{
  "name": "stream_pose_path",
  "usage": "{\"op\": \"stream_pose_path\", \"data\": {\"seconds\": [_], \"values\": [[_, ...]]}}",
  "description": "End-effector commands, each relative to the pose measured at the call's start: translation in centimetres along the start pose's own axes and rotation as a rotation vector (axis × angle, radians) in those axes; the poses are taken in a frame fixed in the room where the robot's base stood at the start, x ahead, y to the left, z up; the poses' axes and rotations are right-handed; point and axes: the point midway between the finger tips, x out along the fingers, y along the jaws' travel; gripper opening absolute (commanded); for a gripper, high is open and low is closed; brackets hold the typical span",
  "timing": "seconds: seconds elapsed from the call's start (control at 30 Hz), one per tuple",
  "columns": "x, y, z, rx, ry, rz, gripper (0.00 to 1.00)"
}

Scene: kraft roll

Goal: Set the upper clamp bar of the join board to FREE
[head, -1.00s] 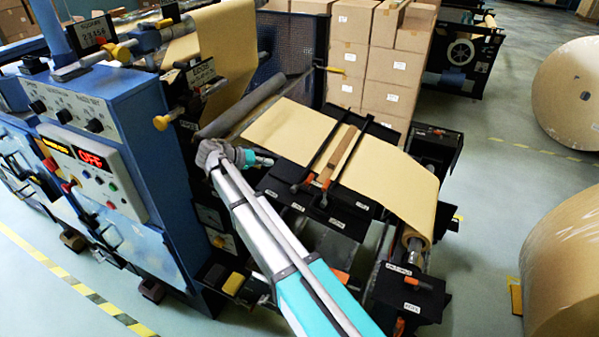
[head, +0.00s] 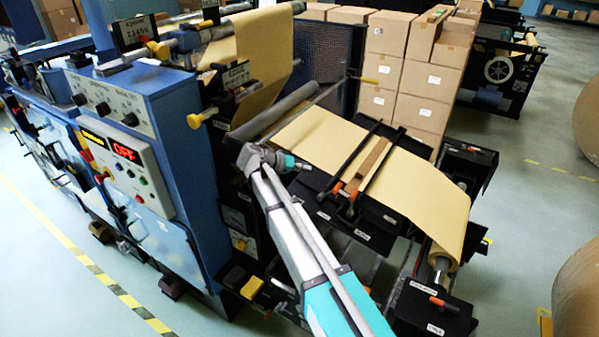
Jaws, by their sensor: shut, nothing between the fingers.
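The join board (head: 372,222) is a black plate under the brown paper web, right of the blue machine. Two dark clamp bars cross the web side by side: one nearer the machine (head: 360,150) and one farther right (head: 383,160). Each has an orange-tipped lever at its near end, one at the left bar (head: 336,188) and one at the right bar (head: 353,194). The small labels by the levers are too small to read. My gripper (head: 303,165) is shut and empty, left of the bars and apart from the levers. Its fingertips are hard to make out against the black board.
A wooden strip (head: 373,158) lies between the bars. Stacked cartons (head: 395,80) stand behind, and a large paper roll (head: 578,290) is at the right edge.

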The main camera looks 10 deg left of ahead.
Motion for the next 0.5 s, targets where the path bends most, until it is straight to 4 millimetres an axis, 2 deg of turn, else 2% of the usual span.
{"op": "stream_pose_path", "data": {"seconds": [0.03,0.37,0.5], "values": [[1.0,-0.2,0.2,0.0,-0.002,0.001,0.0],[6.1,-0.3,0.2,0.001,-0.001,0.001,0.0],[7.1,-0.2,1.5,-0.001,0.0,0.0,0.0]]}}
